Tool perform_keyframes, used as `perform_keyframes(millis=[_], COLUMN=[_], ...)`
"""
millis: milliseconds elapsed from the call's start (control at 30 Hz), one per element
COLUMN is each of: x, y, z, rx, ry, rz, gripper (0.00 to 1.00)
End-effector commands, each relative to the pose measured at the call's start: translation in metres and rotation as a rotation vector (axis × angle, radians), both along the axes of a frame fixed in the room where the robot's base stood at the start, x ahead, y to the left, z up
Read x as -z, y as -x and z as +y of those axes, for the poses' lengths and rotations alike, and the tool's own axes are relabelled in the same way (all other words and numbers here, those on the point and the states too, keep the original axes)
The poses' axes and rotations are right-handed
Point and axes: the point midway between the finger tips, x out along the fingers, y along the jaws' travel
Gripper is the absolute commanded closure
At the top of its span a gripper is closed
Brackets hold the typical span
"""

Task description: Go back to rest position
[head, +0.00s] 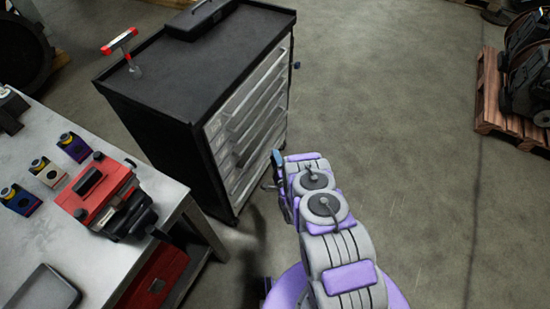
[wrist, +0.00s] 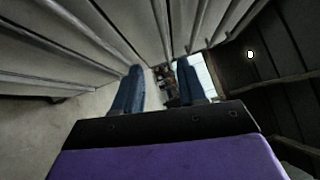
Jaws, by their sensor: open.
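My gripper shows at the bottom of the wrist view (wrist: 162,92), with its two blue fingers apart and nothing between them. In the head view my purple and grey arm rises from the lower middle, and the gripper end (head: 278,165) is close to the right side of the black tool cabinet (head: 150,100). The gripper is small and partly hidden by the arm there. I cannot tell whether it touches the cabinet's drawer fronts (head: 250,120).
A grey workbench (head: 90,225) at left carries a red machine (head: 97,190), several small boxes and a dark tray (head: 45,290). A red-handled tool (head: 120,41) stands on the cabinet. A wooden pallet (head: 490,100) with dark parts is at right. The floor (head: 400,120) between is clear.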

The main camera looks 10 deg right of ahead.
Motion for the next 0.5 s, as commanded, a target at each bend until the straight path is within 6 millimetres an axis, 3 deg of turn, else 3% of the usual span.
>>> perform_keyframes(millis=[500], x=[-0.0026], y=[-0.0041], z=[0.0011], rx=[0.001], ry=[0.011], rz=[0.008], gripper=[0.59])
